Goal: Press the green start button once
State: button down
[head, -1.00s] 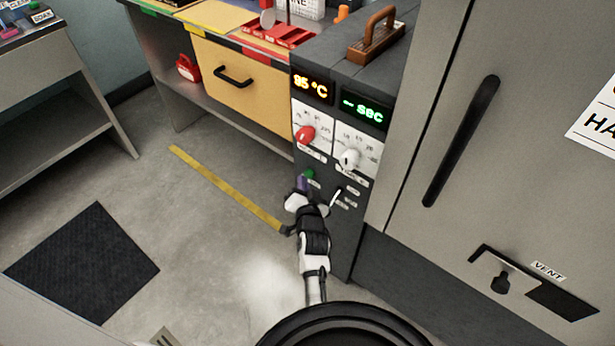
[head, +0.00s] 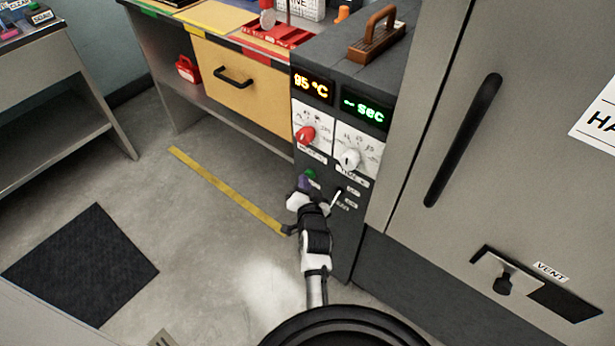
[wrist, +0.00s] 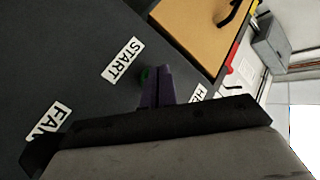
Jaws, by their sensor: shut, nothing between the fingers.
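The green start button (head: 309,174) is on the dark front panel of the control unit (head: 342,235), below the red knob. In the wrist view the green button (wrist: 145,75) shows beside the START label (wrist: 123,60), partly hidden behind my fingers. My gripper (head: 303,183) is shut and empty, with its purple fingertips close below the button in the head view. In the wrist view the fingertips (wrist: 154,77) overlap the button's edge. I cannot tell whether they touch it.
A red knob (head: 306,135) and a white knob (head: 349,159) sit above the button. A small white lever (head: 336,198) is to its right. A FAN label (wrist: 46,121) shows in the wrist view. A yellow drawer (head: 240,85) is at left; open floor lies below it.

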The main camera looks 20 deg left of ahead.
jog(key=shift+w+d+b, duration=0.3)
jog(key=shift+w+d, duration=0.05)
jog(key=shift+w, duration=0.05)
dwell(0.4)
jog(key=shift+s+a+f+p, duration=0.15)
jog(key=shift+s+p, duration=0.6)
jog(key=shift+s, duration=0.3)
jog(key=shift+a, duration=0.1)
jog(key=s+p, duration=0.1)
jog(key=s+a+p, duration=0.1)
jog(key=s+p, duration=0.1)
jog(key=s+a+p, duration=0.1)
jog(key=shift+s+f+p, duration=0.1)
jog(key=shift+s+p, duration=0.25)
jog(key=shift+s, duration=0.05)
